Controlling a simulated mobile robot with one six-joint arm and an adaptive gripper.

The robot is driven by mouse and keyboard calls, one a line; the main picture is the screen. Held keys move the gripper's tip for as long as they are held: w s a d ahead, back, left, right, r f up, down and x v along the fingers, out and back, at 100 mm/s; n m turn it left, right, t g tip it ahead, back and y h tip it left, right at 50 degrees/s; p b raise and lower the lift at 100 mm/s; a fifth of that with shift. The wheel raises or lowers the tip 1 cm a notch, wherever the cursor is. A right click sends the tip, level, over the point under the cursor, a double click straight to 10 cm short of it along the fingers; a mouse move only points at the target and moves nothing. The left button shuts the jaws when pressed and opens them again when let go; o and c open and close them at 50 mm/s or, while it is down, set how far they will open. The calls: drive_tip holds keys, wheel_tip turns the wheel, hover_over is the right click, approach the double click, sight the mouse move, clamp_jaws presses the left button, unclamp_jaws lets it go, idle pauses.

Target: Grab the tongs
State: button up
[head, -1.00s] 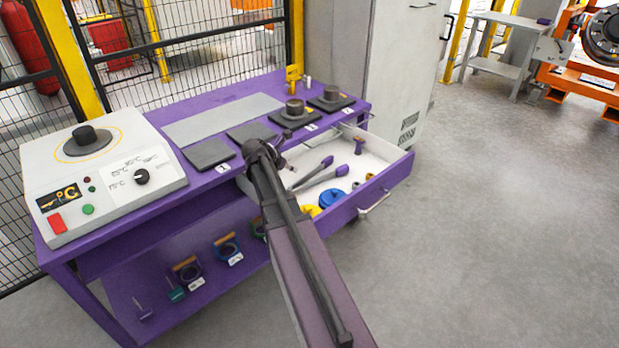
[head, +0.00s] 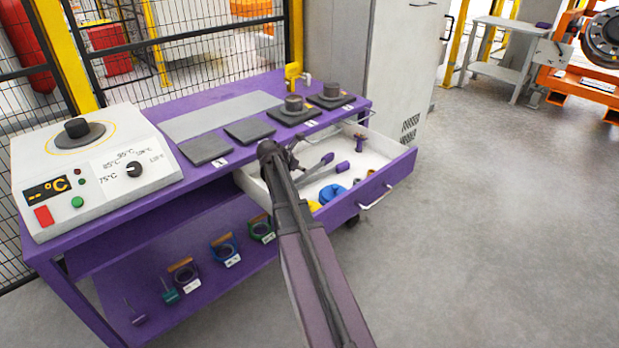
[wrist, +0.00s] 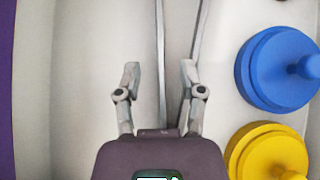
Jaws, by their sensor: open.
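The tongs (head: 316,167) lie in the open drawer, with grey arms and purple tips toward the right. In the wrist view two thin grey arms of the tongs (wrist: 162,60) run up the picture. My gripper (wrist: 160,72) is open over the drawer. One tong arm shows between its fingers and the other passes close to the right finger. The jaws are not closed on anything. In the head view my arm hides most of the gripper and the near end of the tongs.
The white drawer (head: 378,160) also holds a blue knobbed disc (wrist: 275,68), a yellow knobbed disc (wrist: 266,155) and a purple piece (head: 360,142). The purple bench (head: 100,222) carries a heater (head: 95,165) and dark pads. The floor to the right is clear.

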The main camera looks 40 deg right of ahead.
sight(312, 172)
drive_tip(key=shift+d+f, duration=0.15)
drive_tip(key=shift+f, duration=0.05)
idle(0.3)
drive_tip(key=shift+b+x, duration=1.8)
drive_tip(key=shift+x, duration=0.75)
drive_tip(key=shift+r, duration=0.1)
clamp_jaws()
